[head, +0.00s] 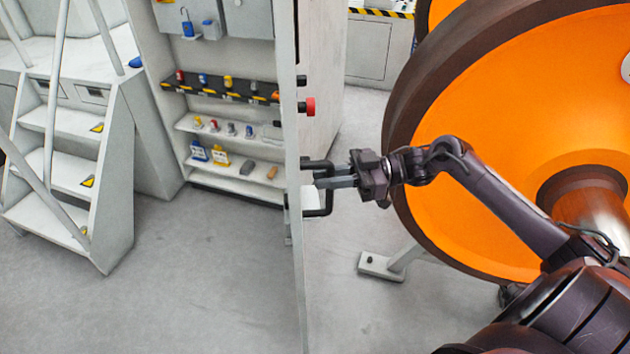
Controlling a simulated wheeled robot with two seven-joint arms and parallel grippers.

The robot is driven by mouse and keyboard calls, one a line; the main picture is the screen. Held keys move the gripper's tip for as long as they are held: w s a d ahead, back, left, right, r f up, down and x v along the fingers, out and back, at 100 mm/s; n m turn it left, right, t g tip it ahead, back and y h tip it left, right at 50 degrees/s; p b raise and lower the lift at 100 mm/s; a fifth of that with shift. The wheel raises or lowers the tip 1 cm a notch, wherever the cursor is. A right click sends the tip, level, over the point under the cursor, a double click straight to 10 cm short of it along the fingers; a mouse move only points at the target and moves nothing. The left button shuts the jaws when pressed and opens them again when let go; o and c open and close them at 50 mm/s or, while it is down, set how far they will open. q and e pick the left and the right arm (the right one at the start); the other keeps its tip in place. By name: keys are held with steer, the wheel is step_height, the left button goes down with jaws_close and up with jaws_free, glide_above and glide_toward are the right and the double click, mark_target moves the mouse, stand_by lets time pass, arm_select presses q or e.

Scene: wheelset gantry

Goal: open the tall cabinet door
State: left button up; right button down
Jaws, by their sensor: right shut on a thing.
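The tall cabinet (150,95) stands at the upper middle, and its shelves show. Its pale door (291,130) is swung open toward me and shows nearly edge-on. The dark bar handle (328,165) is on the door's right-hand face. My right gripper (320,184) comes in from the right and is shut on this handle; its fingers partly cover the bar. My left gripper is not in view.
A large orange wheel (480,130) with a dark rim fills the right, close to my right arm. White stairs with rails (68,165) stand at the left. A red knob (309,106) sticks out near the door. Grey floor (200,285) is clear in front of the cabinet.

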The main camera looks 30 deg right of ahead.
steer(key=shift+v, duration=1.1)
steer(key=c, duration=1.4)
jaws_free()
steer(key=shift+c, duration=0.2)
steer(key=b+v, duration=0.2)
steer(key=v, duration=0.5)
steer(key=shift+d+b, duration=0.3)
steer(key=shift+d, duration=0.05)
